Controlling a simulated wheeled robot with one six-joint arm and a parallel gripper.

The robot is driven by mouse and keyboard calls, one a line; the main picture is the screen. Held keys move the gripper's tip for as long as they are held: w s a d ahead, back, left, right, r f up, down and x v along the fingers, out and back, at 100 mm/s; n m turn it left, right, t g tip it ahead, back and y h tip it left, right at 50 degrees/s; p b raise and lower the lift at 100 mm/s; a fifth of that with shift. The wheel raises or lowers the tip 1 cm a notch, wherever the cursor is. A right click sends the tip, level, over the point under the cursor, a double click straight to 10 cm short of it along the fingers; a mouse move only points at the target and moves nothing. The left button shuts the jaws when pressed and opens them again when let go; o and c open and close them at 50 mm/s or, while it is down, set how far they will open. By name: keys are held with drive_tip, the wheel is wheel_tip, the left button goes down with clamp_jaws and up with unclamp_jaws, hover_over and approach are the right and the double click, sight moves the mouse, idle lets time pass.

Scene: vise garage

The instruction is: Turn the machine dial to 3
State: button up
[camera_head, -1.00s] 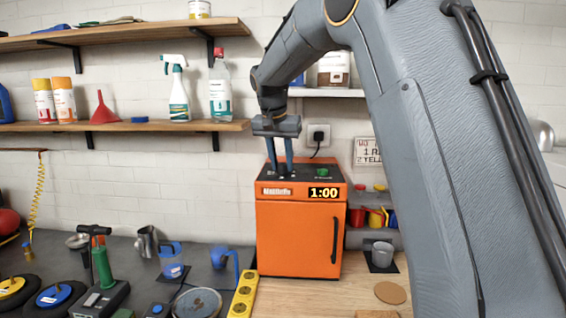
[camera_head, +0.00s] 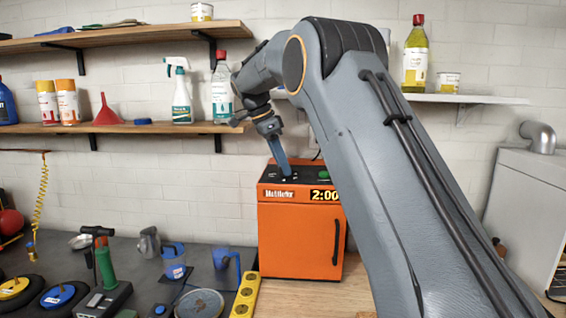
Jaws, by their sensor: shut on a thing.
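A green button (camera_head: 323,173) sits on the right of the top panel. My gripper (camera_head: 287,176) reaches down onto the left part of the top panel, its fingers seen edge-on and tilted. It is shut on the dial there. The dial itself is hidden by the fingers and too small to make out.
My arm covers the right middle of the view. A yellow power strip (camera_head: 245,295) lies left of the machine. Wall shelves (camera_head: 140,128) hold spray bottles and cans above.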

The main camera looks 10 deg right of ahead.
drive_tip(key=m+g+p, duration=0.1)
drive_tip(key=m, duration=0.2)
drive_tip(key=shift+w+m, duration=0.15)
drive_tip(key=shift+m, duration=0.15)
drive_tip(key=shift+w+m+g+y+p, duration=0.1)
drive_tip(key=shift+m+g+y+p, duration=0.2)
drive_tip(key=shift+m+g+p, duration=1.05)
drive_tip(key=shift+m+t+b, duration=0.35)
drive_tip(key=shift+m+t, duration=0.1)
drive_tip(key=shift+m, duration=0.1)
drive_tip(key=o, duration=1)
drive_tip(key=shift+o, duration=0.2)
drive_tip(key=shift+n, duration=0.3)
